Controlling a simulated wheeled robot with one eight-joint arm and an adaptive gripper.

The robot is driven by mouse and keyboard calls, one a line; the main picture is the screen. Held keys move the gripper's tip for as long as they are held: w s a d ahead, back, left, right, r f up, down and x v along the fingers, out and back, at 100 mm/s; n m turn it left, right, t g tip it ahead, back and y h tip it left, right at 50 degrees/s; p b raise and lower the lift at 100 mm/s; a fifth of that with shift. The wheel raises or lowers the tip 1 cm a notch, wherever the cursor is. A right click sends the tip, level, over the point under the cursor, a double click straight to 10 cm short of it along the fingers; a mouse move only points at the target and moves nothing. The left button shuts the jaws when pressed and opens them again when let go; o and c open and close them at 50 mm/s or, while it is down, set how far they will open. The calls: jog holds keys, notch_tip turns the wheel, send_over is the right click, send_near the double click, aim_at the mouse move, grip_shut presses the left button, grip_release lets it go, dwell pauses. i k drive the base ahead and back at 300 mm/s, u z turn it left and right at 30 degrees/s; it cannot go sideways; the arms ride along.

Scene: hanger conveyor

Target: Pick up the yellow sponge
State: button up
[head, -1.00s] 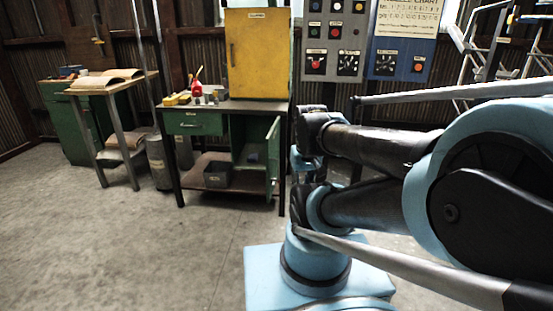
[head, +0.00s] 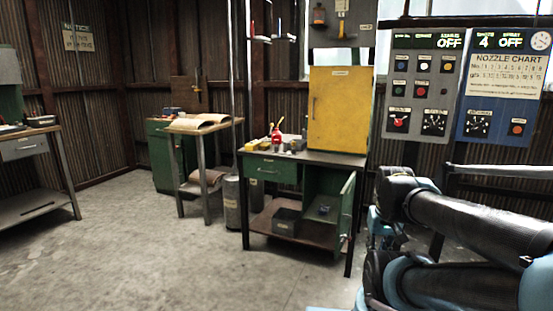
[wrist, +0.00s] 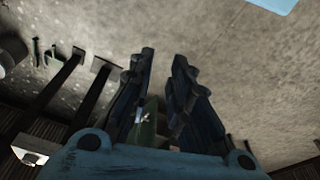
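A small yellow item (head: 251,145), which looks like the sponge, lies on the left end of the bench top (head: 318,155) in the head view. It is too small there to make out clearly. A red bottle (head: 276,134) stands just right of it. My gripper (wrist: 164,58) shows in the wrist view with its two dark fingers apart and nothing visible held between them. No sponge shows in the wrist view. The gripper is not visible in the head view, so its distance from the bench cannot be told.
A yellow cabinet (head: 338,110) stands on the bench's right half. The green bench door (head: 346,207) hangs open at the front right. A grey bin (head: 286,222) sits on the lower shelf. A wooden side table (head: 203,128) stands left. The floor (head: 150,255) in front is clear.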

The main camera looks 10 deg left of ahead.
aim_at(265, 146)
jog(key=u, duration=0.4)
jog(key=i, duration=0.85)
jog(key=u, duration=0.4)
jog(key=i, duration=1.15)
jog(key=z, duration=0.1)
